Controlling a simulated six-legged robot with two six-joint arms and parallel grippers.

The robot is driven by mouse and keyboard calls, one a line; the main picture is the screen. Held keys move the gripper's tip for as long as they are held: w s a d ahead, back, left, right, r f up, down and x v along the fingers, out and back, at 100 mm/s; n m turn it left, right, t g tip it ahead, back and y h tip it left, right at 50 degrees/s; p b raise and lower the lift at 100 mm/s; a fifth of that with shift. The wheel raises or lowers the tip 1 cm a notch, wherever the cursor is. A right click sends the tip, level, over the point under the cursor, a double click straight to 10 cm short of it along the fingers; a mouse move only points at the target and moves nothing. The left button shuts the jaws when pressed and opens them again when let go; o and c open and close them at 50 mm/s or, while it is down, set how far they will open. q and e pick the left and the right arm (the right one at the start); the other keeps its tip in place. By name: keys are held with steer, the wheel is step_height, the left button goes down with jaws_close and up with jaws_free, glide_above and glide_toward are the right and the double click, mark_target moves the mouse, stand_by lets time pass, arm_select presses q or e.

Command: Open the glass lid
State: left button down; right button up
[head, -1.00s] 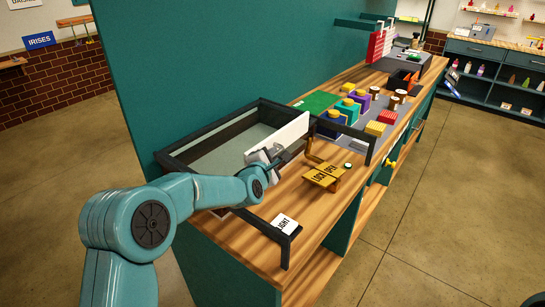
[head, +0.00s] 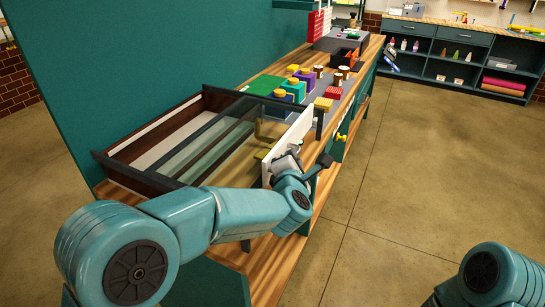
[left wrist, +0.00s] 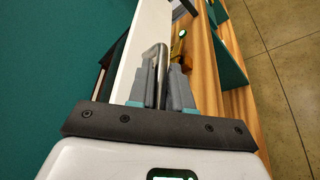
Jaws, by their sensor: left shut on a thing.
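The glass lid (head: 222,143) is a clear pane in a dark frame with a white front strip (head: 298,134). It stands out to the right over the counter from the dark-rimmed case (head: 128,176), whose left part lies uncovered. My left gripper (head: 284,165) is at the white strip. In the left wrist view, the left gripper (left wrist: 160,88) is shut on the lid's metal handle (left wrist: 159,54), with a finger on each side. The brass latch (head: 262,150) shows partly through the glass. My right gripper is outside the views.
The wooden counter (head: 265,260) runs back to the right. Blue, purple, yellow and red blocks and small jars (head: 343,73) stand on a grey mat beyond the lid. A green wall (head: 130,70) rises behind the case. The floor (head: 420,170) to the right is clear.

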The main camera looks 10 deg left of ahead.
arm_select(q)
steer(key=shift+s+d+r, duration=0.15)
steer(key=shift+s+d, duration=0.05)
steer(key=shift+d, duration=0.45)
steer(key=c, duration=1.3)
jaws_free()
steer(key=shift+o, duration=0.9)
steer(key=b+v, duration=0.3)
steer(key=v, duration=1.3)
steer(key=shift+s, duration=0.15)
